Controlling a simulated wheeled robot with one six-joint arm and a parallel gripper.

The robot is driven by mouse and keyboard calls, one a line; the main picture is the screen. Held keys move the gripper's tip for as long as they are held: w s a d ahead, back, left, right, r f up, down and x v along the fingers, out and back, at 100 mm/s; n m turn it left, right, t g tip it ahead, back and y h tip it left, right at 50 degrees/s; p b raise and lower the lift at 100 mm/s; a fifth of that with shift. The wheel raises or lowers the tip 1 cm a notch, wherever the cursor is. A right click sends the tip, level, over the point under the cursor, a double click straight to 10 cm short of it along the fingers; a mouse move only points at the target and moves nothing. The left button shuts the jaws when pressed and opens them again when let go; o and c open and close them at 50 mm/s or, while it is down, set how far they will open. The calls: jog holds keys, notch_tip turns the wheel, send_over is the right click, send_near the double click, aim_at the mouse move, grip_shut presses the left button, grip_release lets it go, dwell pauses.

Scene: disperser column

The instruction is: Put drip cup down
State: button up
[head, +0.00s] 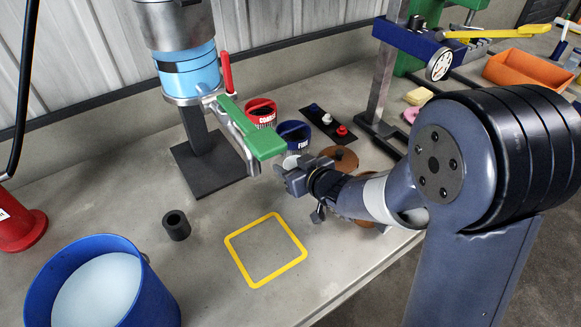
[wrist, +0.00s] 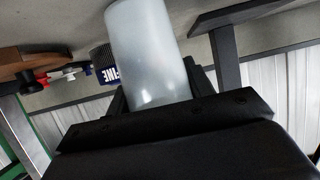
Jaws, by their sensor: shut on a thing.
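The drip cup (wrist: 150,60) is a pale, translucent cylinder that fills the upper middle of the wrist view. My gripper (wrist: 155,98) is shut on it. In the head view my gripper (head: 293,178) is at the centre, right of the green lever, and only a small pale part of the cup (head: 291,161) shows behind its fingers. The gap between the cup and the table cannot be told. A yellow square outline (head: 238,260) is on the bare table, below and left of my gripper in the head view; nothing stands inside it.
The disperser column (head: 188,70) with its green lever (head: 252,128) stands left of my gripper. Behind are the red COARSE (head: 261,108) and blue FINE (head: 294,129) containers. A blue bucket (head: 48,290) and black ring (head: 176,226) are at left. The table's front edge (head: 365,262) is close.

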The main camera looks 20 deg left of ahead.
jog(key=shift+f, duration=0.2)
jog(key=o, duration=1)
jog(key=shift+r, duration=0.1)
jog(key=shift+c, duration=0.2)
jog(key=shift+s+d+r, duration=0.1)
jog(key=shift+d+r, duration=0.1)
jog(key=shift+r, duration=0.15)
jog(key=p+v, duration=0.2)
jog(key=v, duration=0.9)
jog(key=shift+s+d, duration=0.2)
